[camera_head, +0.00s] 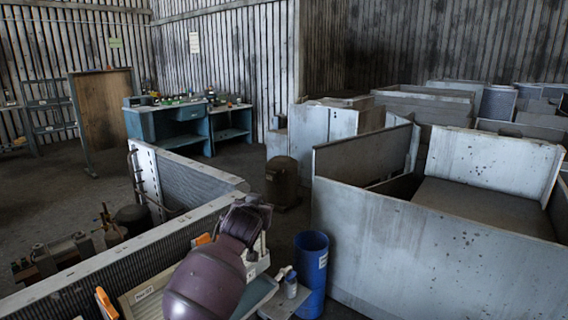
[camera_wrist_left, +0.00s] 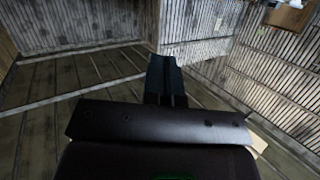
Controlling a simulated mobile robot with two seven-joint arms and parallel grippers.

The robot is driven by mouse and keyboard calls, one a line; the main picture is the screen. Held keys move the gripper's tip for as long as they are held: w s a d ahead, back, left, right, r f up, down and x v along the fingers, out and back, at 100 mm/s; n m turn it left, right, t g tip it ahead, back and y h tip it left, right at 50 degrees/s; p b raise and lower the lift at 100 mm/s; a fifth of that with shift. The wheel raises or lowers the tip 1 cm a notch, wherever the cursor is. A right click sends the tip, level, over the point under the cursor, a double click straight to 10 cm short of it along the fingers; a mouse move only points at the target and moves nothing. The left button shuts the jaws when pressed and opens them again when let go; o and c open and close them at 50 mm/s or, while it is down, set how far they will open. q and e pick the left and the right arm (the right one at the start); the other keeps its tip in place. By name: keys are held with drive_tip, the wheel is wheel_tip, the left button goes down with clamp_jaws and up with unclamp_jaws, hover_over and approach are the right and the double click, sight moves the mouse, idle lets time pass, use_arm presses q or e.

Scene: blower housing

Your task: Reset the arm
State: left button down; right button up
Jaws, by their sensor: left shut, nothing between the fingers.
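My left gripper (camera_wrist_left: 166,78) shows in the left wrist view. Its two dark fingers are together, with nothing held between them. Beyond the fingertips there are only slatted surfaces, and no object is near them. In the head view a rounded, dark purple-brown link of my own arm rises at the bottom centre. No gripper fingers can be made out there. My right gripper is not in view.
A blue bin (camera_head: 312,272) and a small bottle (camera_head: 290,285) stand close to the arm link. Grey metal housings (camera_head: 430,250) fill the right side. A low ribbed wall (camera_head: 110,265) runs along the left. Blue-green workbenches (camera_head: 180,125) stand at the back, with open floor before them.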

use_arm(q)
drive_tip(key=s+a+f+g, duration=0.1)
drive_tip(key=s+a+f, duration=0.5)
drive_tip(key=s+f, duration=0.4)
drive_tip(key=s+a+f+n+g+y, duration=0.1)
drive_tip(key=s+a+f, duration=0.6)
drive_tip(key=s, duration=1.5)
drive_tip(key=s+a+f+g, duration=0.2)
drive_tip(key=s+a+f, duration=0.5)
drive_tip(key=s+f, duration=0.6)
drive_tip(key=s, duration=0.4)
drive_tip(key=shift+f+y, duration=0.3)
drive_tip(key=shift+f, duration=0.05)
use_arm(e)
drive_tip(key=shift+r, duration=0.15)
use_arm(q)
drive_tip(key=shift+a, duration=0.1)
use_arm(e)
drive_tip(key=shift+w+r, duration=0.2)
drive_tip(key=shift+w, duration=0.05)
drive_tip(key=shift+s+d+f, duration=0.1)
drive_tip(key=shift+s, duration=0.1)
